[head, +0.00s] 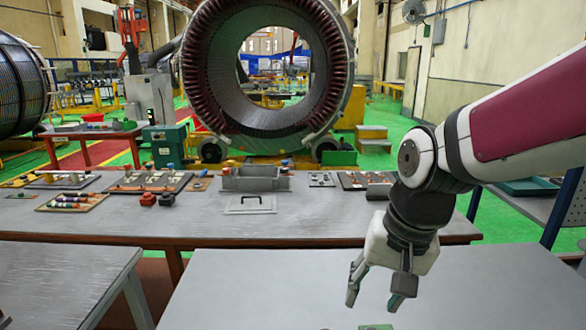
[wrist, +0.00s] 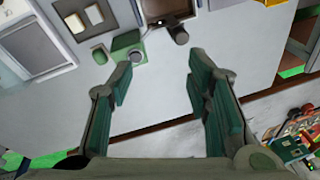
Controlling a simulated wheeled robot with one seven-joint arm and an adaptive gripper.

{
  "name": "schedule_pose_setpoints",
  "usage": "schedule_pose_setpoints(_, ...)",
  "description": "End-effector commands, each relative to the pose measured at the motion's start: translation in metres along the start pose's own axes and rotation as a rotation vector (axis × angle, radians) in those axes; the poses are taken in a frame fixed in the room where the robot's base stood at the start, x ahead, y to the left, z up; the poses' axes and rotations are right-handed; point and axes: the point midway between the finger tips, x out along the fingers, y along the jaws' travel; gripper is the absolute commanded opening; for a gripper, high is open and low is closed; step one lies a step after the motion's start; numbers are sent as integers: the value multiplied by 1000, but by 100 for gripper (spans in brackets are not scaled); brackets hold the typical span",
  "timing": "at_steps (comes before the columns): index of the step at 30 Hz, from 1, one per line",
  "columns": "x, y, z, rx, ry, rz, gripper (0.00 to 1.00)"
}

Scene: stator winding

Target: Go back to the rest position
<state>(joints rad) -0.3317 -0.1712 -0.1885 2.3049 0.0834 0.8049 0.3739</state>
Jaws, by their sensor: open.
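My gripper (head: 377,287) hangs at the right of the head view, pointing down above a grey table (head: 240,290) in front. Its two fingers are apart, with nothing between them. In the wrist view my gripper (wrist: 158,95) shows its green-padded fingers spread wide over a pale grey surface (wrist: 228,45). A small green block with a round top (wrist: 127,45) and a dark object (wrist: 174,30) lie beyond the fingertips, apart from them.
A long workbench (head: 150,215) behind holds a grey metal box (head: 255,178), a flat plate with a handle (head: 250,204) and several small parts. A large stator ring (head: 325,60) stands farther back. In the wrist view, colourful clutter (wrist: 300,135) lies at lower right.

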Motion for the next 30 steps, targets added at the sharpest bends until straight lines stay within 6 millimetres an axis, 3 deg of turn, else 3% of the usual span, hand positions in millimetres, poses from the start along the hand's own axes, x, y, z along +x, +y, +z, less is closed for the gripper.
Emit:
schedule_pose_setpoints(1, -16, 9, 5, -23, 34, -14, 45)
schedule_pose_setpoints(6, -55, 36, 29, -134, 137, -16, 45)
schedule_pose_setpoints(12, -84, 63, 58, -246, 248, 29, 45)
schedule_pose_setpoints(19, -94, 77, 75, -306, 304, 75, 45)
schedule_pose_setpoints(30, -94, 78, 76, -311, 306, 78, 45)
